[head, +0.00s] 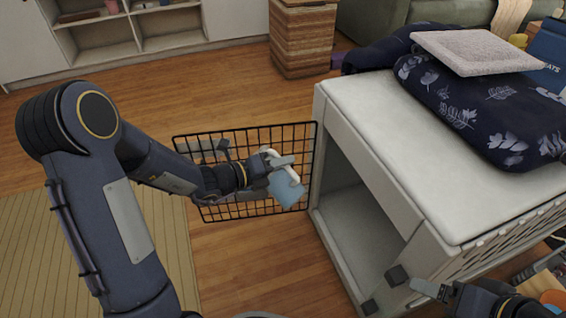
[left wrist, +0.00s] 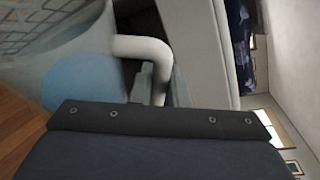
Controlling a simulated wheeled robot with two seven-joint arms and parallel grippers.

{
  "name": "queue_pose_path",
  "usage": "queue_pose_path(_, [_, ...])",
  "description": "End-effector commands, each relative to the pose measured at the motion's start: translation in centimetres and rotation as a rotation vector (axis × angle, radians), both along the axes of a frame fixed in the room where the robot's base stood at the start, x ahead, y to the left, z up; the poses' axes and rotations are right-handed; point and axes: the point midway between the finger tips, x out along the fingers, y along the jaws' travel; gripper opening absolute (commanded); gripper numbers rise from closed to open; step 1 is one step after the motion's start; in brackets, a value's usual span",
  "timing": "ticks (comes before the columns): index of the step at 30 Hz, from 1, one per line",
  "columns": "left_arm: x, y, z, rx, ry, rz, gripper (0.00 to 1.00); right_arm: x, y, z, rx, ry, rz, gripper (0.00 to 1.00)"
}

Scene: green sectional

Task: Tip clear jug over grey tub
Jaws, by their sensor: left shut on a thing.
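My left gripper (head: 283,164) is shut on the white handle of the clear jug (head: 287,191), in front of an open wire door. Pale blue shows on the jug in the head view. The left wrist view shows the white handle between the finger pads and a blue patch on the jug (left wrist: 85,82). Its clear body is hard to make out, and I cannot tell how far it is tilted. My right gripper (head: 428,290) is at the bottom right by the crate's front edge; its jaw opening is unclear. I cannot make out the grey tub.
A white crate (head: 390,130) stands at the right, its front open and its black wire door (head: 190,147) swung out. Dark patterned cushions (head: 480,105) and a pale pad (head: 475,50) lie on top. A woven box (head: 302,42) stands behind.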

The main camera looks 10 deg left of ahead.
Motion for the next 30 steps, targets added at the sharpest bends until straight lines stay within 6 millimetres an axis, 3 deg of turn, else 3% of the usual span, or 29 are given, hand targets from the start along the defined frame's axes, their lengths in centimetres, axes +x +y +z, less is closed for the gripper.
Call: queue_pose_path(30, [0.4, 0.8, 1.0, -0.089, 0.037, 0.000, 0.00, 0.0, 0.0, 1.2, 0.000, 0.000, 0.000, 0.85])
